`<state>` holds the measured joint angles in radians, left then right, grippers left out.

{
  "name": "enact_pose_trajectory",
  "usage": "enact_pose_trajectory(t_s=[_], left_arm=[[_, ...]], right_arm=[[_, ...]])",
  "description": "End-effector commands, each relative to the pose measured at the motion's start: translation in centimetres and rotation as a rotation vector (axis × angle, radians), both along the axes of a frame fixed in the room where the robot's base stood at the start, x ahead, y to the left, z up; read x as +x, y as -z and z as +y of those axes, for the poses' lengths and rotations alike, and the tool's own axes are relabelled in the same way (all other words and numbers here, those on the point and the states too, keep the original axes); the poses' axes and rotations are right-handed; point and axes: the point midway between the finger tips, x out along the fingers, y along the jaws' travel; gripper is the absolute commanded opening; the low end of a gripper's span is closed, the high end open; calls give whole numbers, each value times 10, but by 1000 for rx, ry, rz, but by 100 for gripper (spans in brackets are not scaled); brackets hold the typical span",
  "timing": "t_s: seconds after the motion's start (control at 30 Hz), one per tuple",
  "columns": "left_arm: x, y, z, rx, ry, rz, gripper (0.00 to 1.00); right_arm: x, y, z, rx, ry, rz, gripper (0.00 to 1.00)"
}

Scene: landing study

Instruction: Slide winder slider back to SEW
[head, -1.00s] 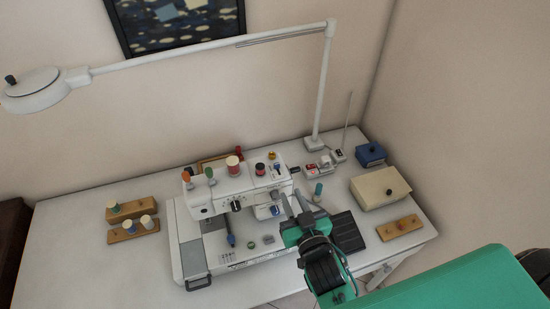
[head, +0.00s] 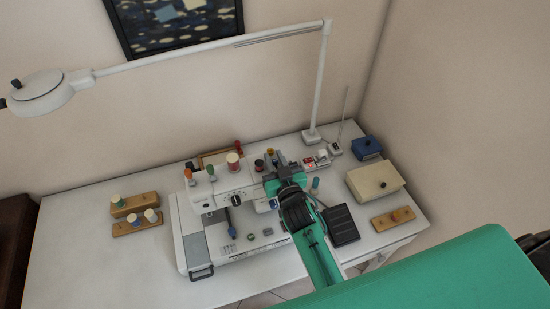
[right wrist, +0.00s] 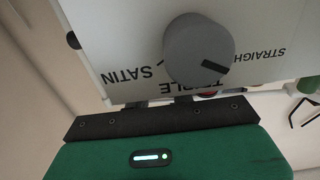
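The white sewing machine (head: 222,186) stands on the table in the head view. My right gripper (head: 276,170) is at the right end of its top. The gripper and wrist cover that end, and I cannot make out the winder slider. In the right wrist view the machine's white panel (right wrist: 120,60) with a grey stitch dial (right wrist: 198,50) fills the top. The right gripper (right wrist: 162,102) shows there as a green body with a dark bar; its fingertips are hidden behind the panel, so its opening cannot be told. My left gripper is not in view.
A dark foot pedal (head: 341,225) lies right of my wrist. A cream box (head: 375,180), a blue box (head: 366,147) and wooden spool racks (head: 134,204) stand on the table. A lamp post (head: 319,85) rises behind the machine. The table's front left is clear.

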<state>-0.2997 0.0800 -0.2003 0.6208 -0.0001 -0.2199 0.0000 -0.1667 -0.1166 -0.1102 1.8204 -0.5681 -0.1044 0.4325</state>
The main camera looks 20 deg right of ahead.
Motion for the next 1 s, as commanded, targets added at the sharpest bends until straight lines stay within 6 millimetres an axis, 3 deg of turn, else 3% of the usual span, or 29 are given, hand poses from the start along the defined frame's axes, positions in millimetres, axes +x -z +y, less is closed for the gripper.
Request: enact_pose_trajectory(t_s=[0.2,0.3,0.33,0.57,0.8,1.0], left_arm=[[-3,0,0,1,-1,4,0],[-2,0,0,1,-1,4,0],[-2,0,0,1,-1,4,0],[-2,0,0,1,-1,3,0],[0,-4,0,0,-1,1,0],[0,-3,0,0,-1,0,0]], right_arm=[[0,0,0,0,0,0,22],[0,0,0,0,0,0,2],[0,0,0,0,0,0,0],[-2,0,0,1,0,1,0],[-21,0,-1,1,0,1,0],[-22,0,-1,1,-1,0,0]])
